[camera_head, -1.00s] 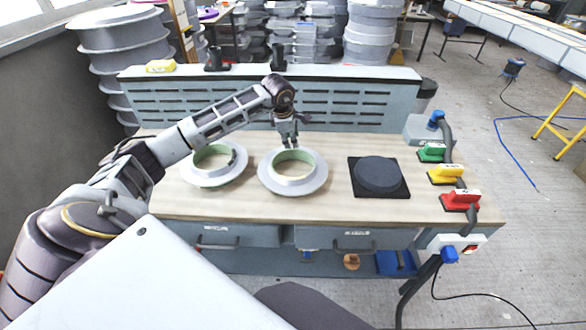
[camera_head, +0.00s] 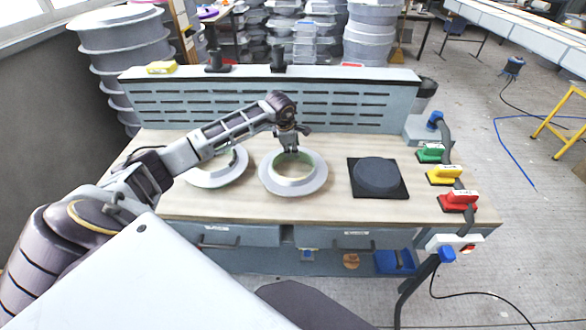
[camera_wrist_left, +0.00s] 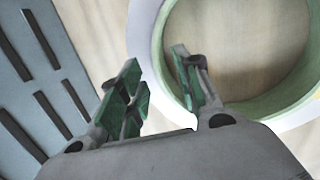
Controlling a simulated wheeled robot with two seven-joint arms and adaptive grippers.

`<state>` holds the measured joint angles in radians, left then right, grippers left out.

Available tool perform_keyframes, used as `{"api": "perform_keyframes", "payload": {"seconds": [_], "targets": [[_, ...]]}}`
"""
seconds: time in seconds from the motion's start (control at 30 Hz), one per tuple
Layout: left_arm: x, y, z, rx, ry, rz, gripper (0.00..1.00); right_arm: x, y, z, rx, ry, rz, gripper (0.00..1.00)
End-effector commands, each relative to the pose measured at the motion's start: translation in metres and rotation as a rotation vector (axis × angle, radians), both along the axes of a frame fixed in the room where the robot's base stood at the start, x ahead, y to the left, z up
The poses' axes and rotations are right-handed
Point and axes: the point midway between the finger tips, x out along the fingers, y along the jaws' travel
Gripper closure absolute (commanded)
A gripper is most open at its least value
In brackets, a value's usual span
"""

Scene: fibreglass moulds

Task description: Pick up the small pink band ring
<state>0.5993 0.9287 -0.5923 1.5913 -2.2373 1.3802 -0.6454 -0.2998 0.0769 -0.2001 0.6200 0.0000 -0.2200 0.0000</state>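No pink band ring can be made out in either view. A grey-white flanged ring mould (camera_head: 293,188) with a green inner wall lies mid-table; its rim also shows in the left wrist view (camera_wrist_left: 143,35). A similar ring (camera_head: 215,180) lies to its left, partly hidden by my left arm. My left gripper (camera_head: 290,151) is at the far rim of the middle ring, fingers pointing down. In the left wrist view the gripper (camera_wrist_left: 157,72) has its green-padded fingers apart, with the ring's rim seen between and beyond them. Contact cannot be told. My right gripper is not in view.
A black square pad with a round disc (camera_head: 377,174) lies to the right. A slotted back panel (camera_head: 350,100) stands behind. Bare wood (camera_head: 400,213) lies in front.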

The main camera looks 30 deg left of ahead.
Motion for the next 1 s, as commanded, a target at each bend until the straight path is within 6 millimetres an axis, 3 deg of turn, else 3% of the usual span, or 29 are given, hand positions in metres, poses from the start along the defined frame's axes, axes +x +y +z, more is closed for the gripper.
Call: {"api": "perform_keyframes", "payload": {"seconds": [0.2, 0.63, 0.9, 1.0], "targets": [[0.0038, 0.0001, -0.0129, 0.001, 0.001, -0.001, 0.66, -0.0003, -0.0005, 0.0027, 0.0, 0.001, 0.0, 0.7], [0.004, 0.0003, -0.0133, 0.001, 0.001, -0.001, 0.66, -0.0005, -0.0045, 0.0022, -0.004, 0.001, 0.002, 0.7], [0.0039, 0.0003, -0.0132, 0.001, 0.001, -0.001, 0.98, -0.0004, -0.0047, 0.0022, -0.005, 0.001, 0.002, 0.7], [0.004, 0.0003, -0.0131, 0.001, 0.001, -0.001, 1.0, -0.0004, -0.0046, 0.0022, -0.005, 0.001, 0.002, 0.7]]}}
